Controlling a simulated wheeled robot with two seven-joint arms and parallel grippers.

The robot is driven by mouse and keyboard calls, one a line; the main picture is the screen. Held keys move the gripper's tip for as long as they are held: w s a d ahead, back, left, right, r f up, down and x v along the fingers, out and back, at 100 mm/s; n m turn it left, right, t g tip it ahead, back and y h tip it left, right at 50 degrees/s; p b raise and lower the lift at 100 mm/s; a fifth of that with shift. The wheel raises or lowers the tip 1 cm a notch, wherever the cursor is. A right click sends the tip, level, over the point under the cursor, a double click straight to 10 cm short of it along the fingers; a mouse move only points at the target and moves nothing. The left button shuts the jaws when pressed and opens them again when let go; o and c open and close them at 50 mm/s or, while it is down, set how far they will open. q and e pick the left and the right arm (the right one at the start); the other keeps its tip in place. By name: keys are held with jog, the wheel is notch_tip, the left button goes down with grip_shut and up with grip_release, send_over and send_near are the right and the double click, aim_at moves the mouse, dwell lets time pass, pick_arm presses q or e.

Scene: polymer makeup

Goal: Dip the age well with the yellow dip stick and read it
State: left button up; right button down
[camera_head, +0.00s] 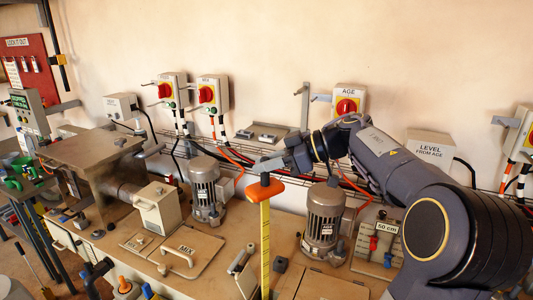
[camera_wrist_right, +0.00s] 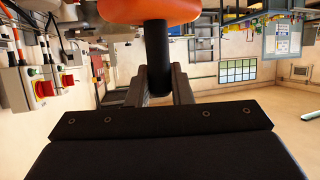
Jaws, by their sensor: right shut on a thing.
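The yellow dip stick (camera_head: 265,245) stands near upright at the middle of the head view, with dark graduation marks and an orange collar (camera_head: 265,190) at its top. My right gripper (camera_head: 267,166) is shut on the stick's handle just above the collar. In the right wrist view, the fingers (camera_wrist_right: 160,88) close on the black handle (camera_wrist_right: 158,58) below the orange collar. The stick's lower end runs to the bottom edge of the head view, so I cannot tell whether it is in a well. No AGE well opening is clearly visible. My left gripper is not in view.
A MIX lid (camera_head: 183,257) lies left of the stick. Motors stand left (camera_head: 204,190) and right (camera_head: 322,222) of it. A 50 cm gauge block (camera_head: 378,244) is farther right. The AGE switch (camera_head: 347,100) and LEVEL FROM AGE box (camera_head: 431,147) are on the wall.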

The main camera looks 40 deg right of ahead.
aim_at(267, 279)
notch_tip(267, 279, down, 39)
jog(key=b, duration=1.4)
jog(key=shift+r, duration=0.15)
jog(key=shift+f+b, duration=0.3)
dwell(0.5)
dwell(0.5)
